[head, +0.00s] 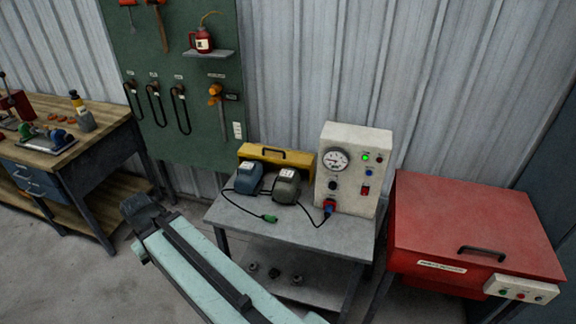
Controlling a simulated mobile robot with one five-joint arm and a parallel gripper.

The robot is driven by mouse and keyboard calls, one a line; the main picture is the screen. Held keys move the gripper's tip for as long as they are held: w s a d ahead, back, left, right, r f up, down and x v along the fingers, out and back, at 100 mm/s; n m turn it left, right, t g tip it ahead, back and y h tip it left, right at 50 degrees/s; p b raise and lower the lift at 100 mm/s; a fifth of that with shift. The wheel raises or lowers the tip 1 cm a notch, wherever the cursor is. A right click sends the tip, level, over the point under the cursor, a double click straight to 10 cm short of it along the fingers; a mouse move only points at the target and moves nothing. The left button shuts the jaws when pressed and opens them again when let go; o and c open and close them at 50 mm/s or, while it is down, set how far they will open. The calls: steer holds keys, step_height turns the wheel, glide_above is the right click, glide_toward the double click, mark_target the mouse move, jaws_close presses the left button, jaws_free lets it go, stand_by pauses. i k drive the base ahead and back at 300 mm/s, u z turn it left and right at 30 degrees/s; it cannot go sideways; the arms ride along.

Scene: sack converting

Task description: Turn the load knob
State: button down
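A cream control box (353,171) stands upright at the right rear of a grey table. Its front has a round dial gauge (335,160) at upper left. A small dark round knob (333,185) sits below the gauge; its label is too small to read, so I cannot tell for sure that it is the load knob. My teal arm crosses the lower foreground, apart from the box. I see no gripper fingers.
A red cabinet (470,225) stands close on the right. A wooden workbench (100,140) is at left. Some floor is bare.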

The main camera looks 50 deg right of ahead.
mark_target(332, 185)
steer(key=z, duration=1.1)
steer(key=k, duration=0.75)
steer(key=z, duration=0.6)
steer(key=i, duration=0.5)
steer(key=u, duration=1.15)
steer(key=k, duration=0.1)
steer(key=z, duration=0.05)
